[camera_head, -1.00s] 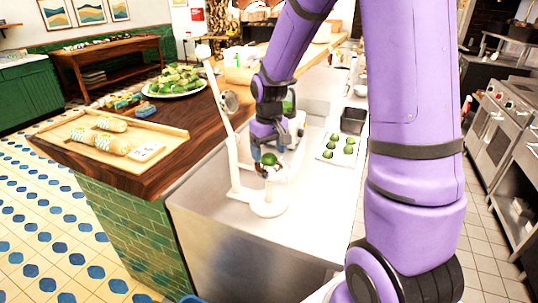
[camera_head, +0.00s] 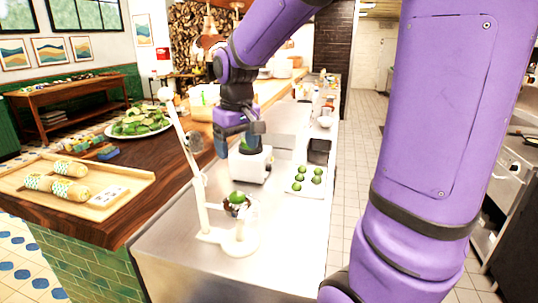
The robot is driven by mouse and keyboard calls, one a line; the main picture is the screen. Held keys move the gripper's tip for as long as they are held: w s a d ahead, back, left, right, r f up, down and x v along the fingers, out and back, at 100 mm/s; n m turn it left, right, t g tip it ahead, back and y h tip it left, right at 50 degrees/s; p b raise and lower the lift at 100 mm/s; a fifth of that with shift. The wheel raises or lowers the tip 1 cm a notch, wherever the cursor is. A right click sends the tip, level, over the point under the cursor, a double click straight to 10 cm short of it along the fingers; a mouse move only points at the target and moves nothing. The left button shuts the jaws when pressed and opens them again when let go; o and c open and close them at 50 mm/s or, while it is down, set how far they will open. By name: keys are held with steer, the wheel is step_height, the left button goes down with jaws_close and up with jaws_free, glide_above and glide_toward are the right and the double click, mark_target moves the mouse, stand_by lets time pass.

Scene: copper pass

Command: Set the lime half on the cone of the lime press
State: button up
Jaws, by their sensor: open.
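The white lime press (camera_head: 201,215) stands on the steel counter with its long lever arm raised and leaning back to the left. The green lime half (camera_head: 237,197) sits on top of the press at its cone, apart from my gripper. The cone is hidden under the lime, so I cannot tell how squarely it is seated. My gripper (camera_head: 238,148) is open and empty, above and behind the lime half, in front of a white appliance.
A white appliance (camera_head: 249,166) stands behind the press. A tray (camera_head: 303,186) with several limes lies to the right, with a dark container (camera_head: 319,151) behind it. A wooden board (camera_head: 140,184) with wrapped rolls is at left. The front steel counter (camera_head: 290,232) is clear.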

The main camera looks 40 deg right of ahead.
steer(key=s+a+r+t, duration=0.2)
steer(key=s, duration=0.7)
steer(key=s+a+r+t, duration=0.2)
steer(key=s+r, duration=0.1)
steer(key=s, duration=0.6)
steer(key=shift+s+a+r, duration=0.2)
steer(key=shift+s, duration=0.05)
